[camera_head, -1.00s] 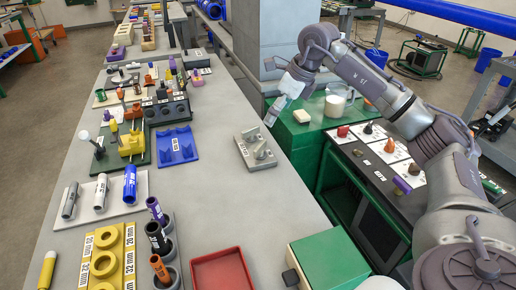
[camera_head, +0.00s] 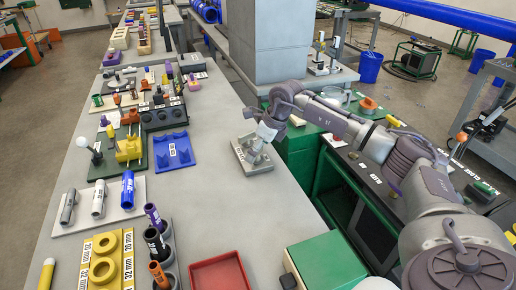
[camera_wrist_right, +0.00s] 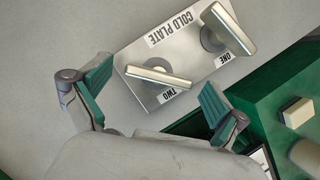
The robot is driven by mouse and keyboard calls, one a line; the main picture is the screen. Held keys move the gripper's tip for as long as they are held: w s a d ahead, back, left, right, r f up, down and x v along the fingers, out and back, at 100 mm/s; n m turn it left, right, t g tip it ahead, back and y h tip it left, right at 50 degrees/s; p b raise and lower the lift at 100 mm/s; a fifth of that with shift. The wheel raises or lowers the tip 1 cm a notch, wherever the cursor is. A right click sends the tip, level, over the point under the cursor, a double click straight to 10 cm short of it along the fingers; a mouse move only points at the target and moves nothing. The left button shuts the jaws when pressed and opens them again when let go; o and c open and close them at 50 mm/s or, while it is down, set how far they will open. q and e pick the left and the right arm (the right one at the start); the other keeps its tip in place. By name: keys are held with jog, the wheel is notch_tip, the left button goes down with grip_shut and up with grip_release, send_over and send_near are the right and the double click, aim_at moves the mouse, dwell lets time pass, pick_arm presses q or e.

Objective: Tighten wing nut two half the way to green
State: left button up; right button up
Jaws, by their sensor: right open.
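The cold plate (camera_head: 242,162) is a grey metal block on the table near its right edge. It also shows in the wrist view (camera_wrist_right: 187,58), labelled COLD PLATE, ONE and TWO. Wing nut two (camera_wrist_right: 158,77) is a pale metal bar beside the label TWO. Wing nut one (camera_wrist_right: 232,30) sits at the plate's upper right. My right gripper (camera_wrist_right: 157,84) is open, its green-padded fingers on either side of wing nut two and apart from it. In the head view my right gripper (camera_head: 262,136) is over the plate and partly hides it. No green mark shows on the plate.
A green box (camera_head: 325,262) and a red tray (camera_head: 220,272) stand at the near end. A blue holder (camera_head: 173,150) lies left of the plate. A green cart (camera_head: 300,150) adjoins the table's right edge. The table between holder and plate is clear.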

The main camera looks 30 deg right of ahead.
jog(key=c, duration=1.2)
jog(key=shift+o, duration=0.2)
jog(key=shift+a+m+h, duration=0.1)
jog(key=shift+m+h, duration=0.3)
jog(key=shift+m, duration=0.6)
jog(key=shift+m+t+h, duration=0.3)
jog(key=shift+m+h, duration=0.2)
jog(key=shift+m, duration=0.7)
jog(key=o, duration=1.2)
jog(key=shift+c, duration=0.2)
jog(key=v, duration=1.2)
